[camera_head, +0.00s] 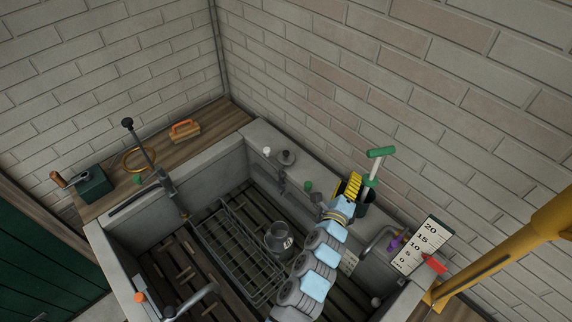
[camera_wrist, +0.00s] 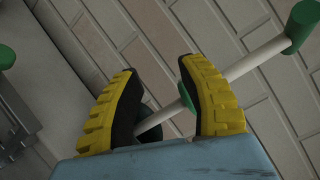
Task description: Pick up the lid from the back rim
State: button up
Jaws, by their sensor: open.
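My gripper (camera_head: 352,183) is over the back rim, apart from the lid-like piece. In the wrist view its yellow fingers (camera_wrist: 158,72) are spread with nothing held. The lid-like piece is not clearly visible there.
A green-handled white stick (camera_head: 374,168) rises from a dark pot beside my gripper; it crosses behind the fingers in the wrist view (camera_wrist: 255,62). A wire rack (camera_head: 235,255) lies in the sink. A number board (camera_head: 422,245) and tap (camera_head: 378,238) stand right.

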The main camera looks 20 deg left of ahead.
jog(key=w+a+f+m+g+y+b, duration=0.3)
jog(key=a+f+y+b, duration=0.15)
jog(key=a, duration=0.25)
jog(key=m+g+y+b, duration=0.2)
jog(key=g+y+b, duration=0.1)
jog(key=g+y, duration=0.1)
send_near(287, 155)
jog(key=shift+a+r+b+x, duration=0.1)
jog(key=shift+b+x, duration=0.25)
jog(key=shift+x, duration=1.15)
jog(key=shift+a+r+b+x, duration=0.15)
jog(key=shift+b+x, duration=0.2)
jog(key=shift+x, duration=1.2)
jog(key=shift+f+b+x, duration=0.15)
jog(key=shift+b+x, duration=0.35)
jog(key=shift+x, duration=0.35)
jog(key=shift+f+b+x, duration=0.2)
jog(key=shift+b+x, duration=0.3)
jog(key=shift+x, duration=0.4)
jog(key=shift+w+a+f+b, duration=0.2)
jog(key=shift+w+b, duration=0.35)
jog(key=shift+w, duration=0.05)
grip_shut()
